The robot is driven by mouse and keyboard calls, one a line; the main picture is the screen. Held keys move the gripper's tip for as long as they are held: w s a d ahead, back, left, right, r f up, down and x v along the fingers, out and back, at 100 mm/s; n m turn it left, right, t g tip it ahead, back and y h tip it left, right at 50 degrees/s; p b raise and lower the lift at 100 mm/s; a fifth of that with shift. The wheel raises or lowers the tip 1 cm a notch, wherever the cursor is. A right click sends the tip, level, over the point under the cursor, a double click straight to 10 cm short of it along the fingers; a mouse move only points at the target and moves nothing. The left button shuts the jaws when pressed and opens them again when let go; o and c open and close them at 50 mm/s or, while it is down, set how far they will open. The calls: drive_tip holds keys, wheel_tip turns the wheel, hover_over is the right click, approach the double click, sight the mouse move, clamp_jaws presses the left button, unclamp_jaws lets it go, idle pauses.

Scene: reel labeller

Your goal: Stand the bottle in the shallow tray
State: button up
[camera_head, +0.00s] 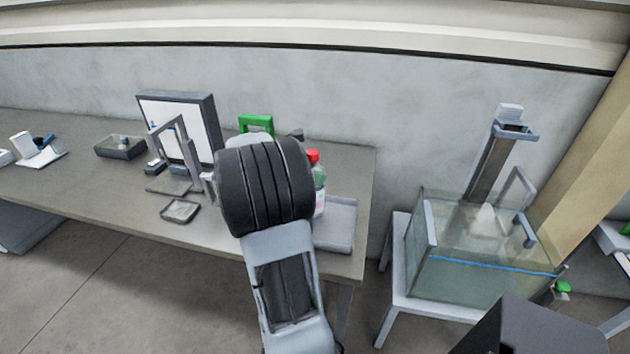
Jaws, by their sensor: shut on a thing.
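The bottle (318,181), with a red cap, a greenish body and a pale label, appears upright at the right part of the table. Its left side is hidden behind my dark arm joint. The shallow tray (343,237), grey and low-rimmed, lies at the table's right end, and its left part is hidden by my arm. The bottle's base overlaps the tray's left part in the picture; I cannot tell whether it touches the tray. My gripper is hidden behind my arm, so its fingers and their contact with the bottle do not show.
On the table (100,205) stand a white-faced panel (180,115), a grey frame (188,150), a green frame (257,123), a small dish (180,211) and a dark box (119,148). A glass tank (480,250) stands on a separate stand to the right.

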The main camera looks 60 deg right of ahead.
drive_tip(key=shift+s+d+f, duration=0.15)
drive_tip(key=shift+d+f, duration=0.1)
drive_tip(key=shift+s+d+f, duration=0.1)
drive_tip(key=shift+d+f, duration=0.1)
drive_tip(key=shift+f, duration=1.75)
drive_tip(key=o, duration=1.6)
drive_tip(key=shift+o, duration=0.2)
